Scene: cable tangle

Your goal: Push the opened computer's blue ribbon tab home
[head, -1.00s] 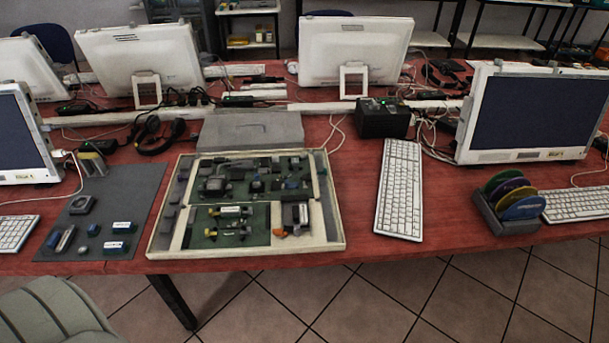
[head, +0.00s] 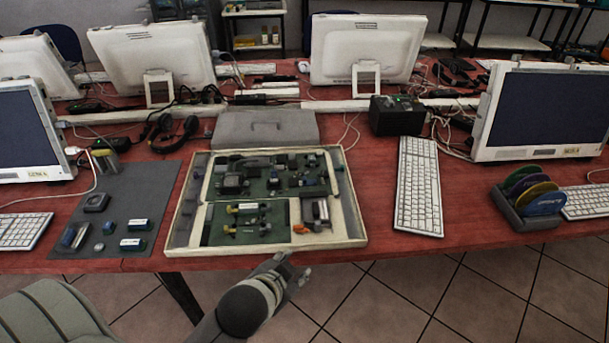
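The opened computer (head: 352,204) lies flat as a shallow cream tray with green boards, near the table's front edge. A small blue piece (head: 310,181) shows toward the right of its upper board. I cannot tell whether this is the ribbon tab or how far in it sits. A small orange piece (head: 299,229) lies at the lower right, beside a grey and dark module. My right gripper is not in view.
A grey mat (head: 100,184) with small parts lies left of the computer. A closed grey case (head: 262,130) stands behind it. A white keyboard (head: 418,188) and a disc rack (head: 526,210) are to the right. Bare red table lies between computer and keyboard.

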